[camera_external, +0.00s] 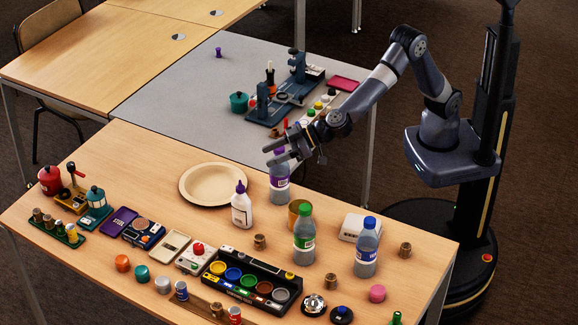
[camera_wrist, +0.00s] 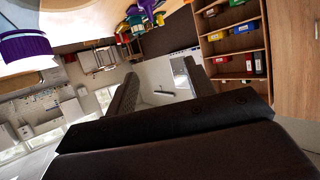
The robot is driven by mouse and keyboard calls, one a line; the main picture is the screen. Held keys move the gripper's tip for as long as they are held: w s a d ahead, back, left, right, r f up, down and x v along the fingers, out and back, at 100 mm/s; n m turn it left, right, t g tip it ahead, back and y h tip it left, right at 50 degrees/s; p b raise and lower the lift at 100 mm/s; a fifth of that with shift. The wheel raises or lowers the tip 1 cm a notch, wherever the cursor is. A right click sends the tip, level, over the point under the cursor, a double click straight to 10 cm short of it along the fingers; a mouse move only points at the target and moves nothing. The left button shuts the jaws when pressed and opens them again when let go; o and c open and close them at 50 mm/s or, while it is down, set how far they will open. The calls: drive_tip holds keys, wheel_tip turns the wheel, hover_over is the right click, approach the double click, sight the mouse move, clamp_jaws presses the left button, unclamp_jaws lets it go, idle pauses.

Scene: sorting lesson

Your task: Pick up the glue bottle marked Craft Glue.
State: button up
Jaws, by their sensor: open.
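A small white glue bottle (camera_external: 242,211) with a purple pointed cap stands upright on the wooden table (camera_external: 330,215); its label is too small to read. My gripper (camera_external: 269,155) is open and empty, above and to the right of it in the external view, close to the top of a clear bottle with a purple label (camera_external: 279,186). I cannot tell whether they touch. In the wrist view my gripper (camera_wrist: 158,88) shows two dark, spread fingers with nothing between them. I cannot make out the glue bottle there.
A beige plate (camera_external: 186,186) lies left of the glue bottle. A paint tray (camera_external: 290,308) and several small items fill the front. A purple-banded object (camera_wrist: 25,48) shows in the wrist view.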

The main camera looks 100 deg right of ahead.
approach(240, 187)
drive_tip(key=shift+s+d+f+p+x, duration=0.1)
drive_tip(key=shift+f+p+x, duration=0.15)
drive_tip(key=shift+x, duration=1.5)
drive_tip(key=shift+s+d+f+p+x, duration=0.15)
drive_tip(key=shift+p+x, duration=0.1)
drive_tip(key=shift+x, duration=1.5)
drive_tip(key=shift+s+d+f+p+x, duration=0.1)
drive_tip(key=shift+f+p+x, duration=0.15)
drive_tip(key=shift+x, duration=1.5)
drive_tip(key=shift+c, duration=0.2)
clamp_jaws()
drive_tip(key=shift+r, duration=0.1)
